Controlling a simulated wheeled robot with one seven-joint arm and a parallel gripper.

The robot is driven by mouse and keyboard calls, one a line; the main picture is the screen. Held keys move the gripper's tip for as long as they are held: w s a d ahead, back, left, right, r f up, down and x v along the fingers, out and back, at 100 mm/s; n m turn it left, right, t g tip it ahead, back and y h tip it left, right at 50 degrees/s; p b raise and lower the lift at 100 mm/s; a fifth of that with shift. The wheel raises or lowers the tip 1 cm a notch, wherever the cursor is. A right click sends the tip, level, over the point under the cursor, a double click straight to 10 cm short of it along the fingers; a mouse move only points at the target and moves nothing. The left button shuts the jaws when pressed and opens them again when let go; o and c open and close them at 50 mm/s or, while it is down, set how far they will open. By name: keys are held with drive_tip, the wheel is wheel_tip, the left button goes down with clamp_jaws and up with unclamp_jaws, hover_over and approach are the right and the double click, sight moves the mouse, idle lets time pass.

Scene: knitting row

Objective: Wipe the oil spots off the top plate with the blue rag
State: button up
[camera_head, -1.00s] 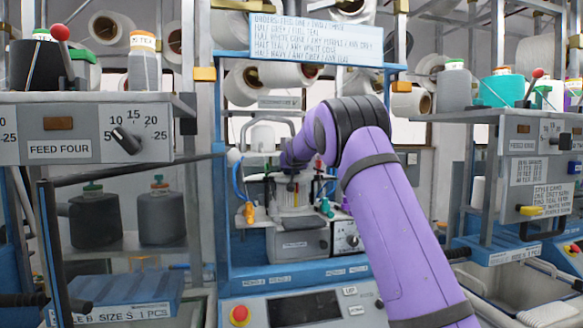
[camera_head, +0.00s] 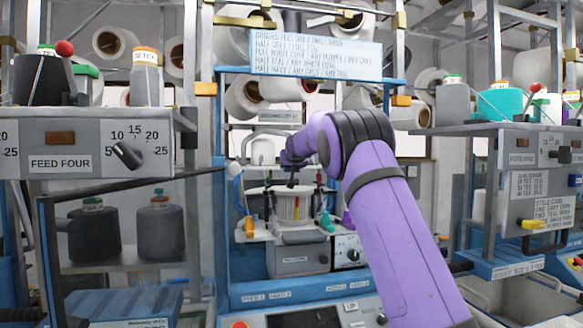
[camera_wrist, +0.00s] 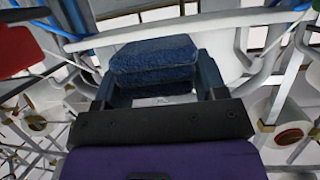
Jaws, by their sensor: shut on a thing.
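My gripper (camera_wrist: 157,82) is shut on the blue rag (camera_wrist: 155,55), a thick folded dark-blue cloth between its two fingers in the wrist view. A broad white surface (camera_wrist: 235,35) lies behind the rag there; I cannot tell whether the rag touches it. The machine has a pale ribbed drum (camera_head: 293,208) above a white ledge (camera_head: 262,232). I cannot make out oil spots on a top plate in either view.
A blue frame surrounds the machine, with an order sign (camera_head: 316,53) above. Thin rods and guides stand close around the drum. A FEED FOUR box (camera_head: 85,150) is at left, another control box (camera_head: 540,148) at right. Yarn cones fill the racks.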

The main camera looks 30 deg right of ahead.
drive_tip(key=shift+r, duration=0.1)
drive_tip(key=shift+r, duration=1.45)
